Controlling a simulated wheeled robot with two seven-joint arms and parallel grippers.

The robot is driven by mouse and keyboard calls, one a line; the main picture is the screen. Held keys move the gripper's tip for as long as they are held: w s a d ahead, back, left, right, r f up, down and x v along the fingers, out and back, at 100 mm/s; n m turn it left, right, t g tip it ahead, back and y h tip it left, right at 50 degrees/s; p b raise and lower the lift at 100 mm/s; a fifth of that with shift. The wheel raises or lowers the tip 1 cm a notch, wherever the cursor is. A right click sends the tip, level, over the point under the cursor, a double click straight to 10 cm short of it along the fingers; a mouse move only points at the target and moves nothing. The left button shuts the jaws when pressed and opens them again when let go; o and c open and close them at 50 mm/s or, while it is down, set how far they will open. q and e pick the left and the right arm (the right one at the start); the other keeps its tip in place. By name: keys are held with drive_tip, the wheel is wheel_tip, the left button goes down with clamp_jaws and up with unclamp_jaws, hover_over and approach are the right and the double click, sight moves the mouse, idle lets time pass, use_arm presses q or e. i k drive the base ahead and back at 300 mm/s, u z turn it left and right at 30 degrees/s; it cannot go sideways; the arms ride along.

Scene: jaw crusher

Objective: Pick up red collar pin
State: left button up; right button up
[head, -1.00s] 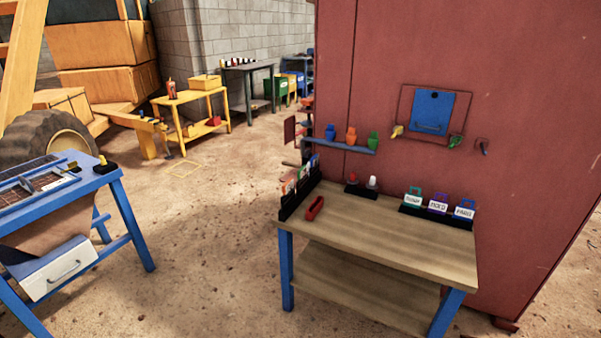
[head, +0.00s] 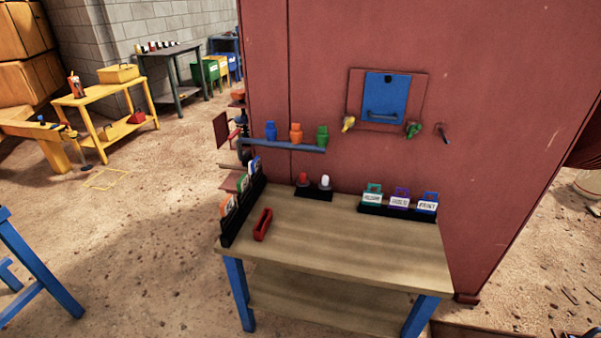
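No thing here is plainly marked as the red collar pin. A small red-topped piece (head: 303,179) stands beside a white-topped piece (head: 325,182) in a short black holder (head: 314,194) at the back of the wooden-topped table. A longer red object (head: 262,225) lies on the table's left part, near the black card rack. I cannot tell which of the two red things is the pin. Neither of my grippers is in view.
The table (head: 345,240) stands against a large red cabinet (head: 470,110). A black card rack (head: 242,210) lines its left edge; tagged holders (head: 399,200) stand at back right. A blue shelf (head: 283,144) holds coloured pieces above. The table's front and middle are clear.

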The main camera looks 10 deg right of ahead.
sight(302, 182)
drive_tip(key=z, duration=0.55)
drive_tip(key=i, duration=0.7)
drive_tip(key=z, duration=0.7)
